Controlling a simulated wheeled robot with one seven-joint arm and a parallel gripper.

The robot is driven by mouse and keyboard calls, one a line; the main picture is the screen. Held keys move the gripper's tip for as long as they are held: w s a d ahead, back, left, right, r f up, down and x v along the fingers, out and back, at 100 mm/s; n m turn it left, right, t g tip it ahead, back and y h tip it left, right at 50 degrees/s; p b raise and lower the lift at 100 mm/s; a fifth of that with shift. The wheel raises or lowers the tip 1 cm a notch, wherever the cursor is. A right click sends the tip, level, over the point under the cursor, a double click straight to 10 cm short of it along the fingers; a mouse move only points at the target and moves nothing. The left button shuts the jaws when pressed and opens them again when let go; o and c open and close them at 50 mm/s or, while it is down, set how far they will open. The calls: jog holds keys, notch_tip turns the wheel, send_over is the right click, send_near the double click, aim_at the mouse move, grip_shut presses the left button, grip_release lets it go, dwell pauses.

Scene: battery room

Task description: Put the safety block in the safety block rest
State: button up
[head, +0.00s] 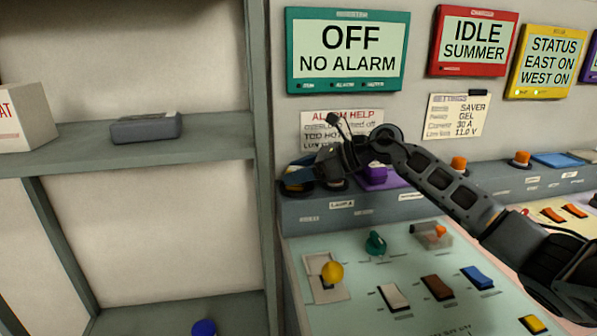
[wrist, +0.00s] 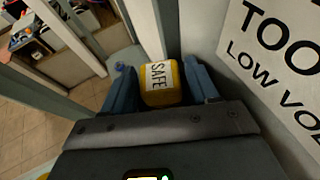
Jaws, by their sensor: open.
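The safety block (wrist: 160,83) is yellow with a white label reading SAFE. In the wrist view it sits between the two blue fingers of my gripper (wrist: 162,88). The fingers stand open on either side of it, with a narrow gap showing at the right. In the head view my gripper (head: 300,178) is at the left end of the raised grey ledge, beside the shelf post; the block is hard to make out there. I cannot make out the safety block rest; the area under the gripper is hidden.
A purple item (head: 380,177) stands on the ledge (head: 340,215) near my arm. Orange knobs (head: 459,163) are farther right. A shelf (head: 215,146) with a grey case (head: 146,127) is at left.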

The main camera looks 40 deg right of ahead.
jog(key=b+v, duration=0.3)
jog(key=v, duration=0.9)
jog(key=shift+d, duration=0.1)
jog(key=shift+c, duration=0.4)
dwell(0.5)
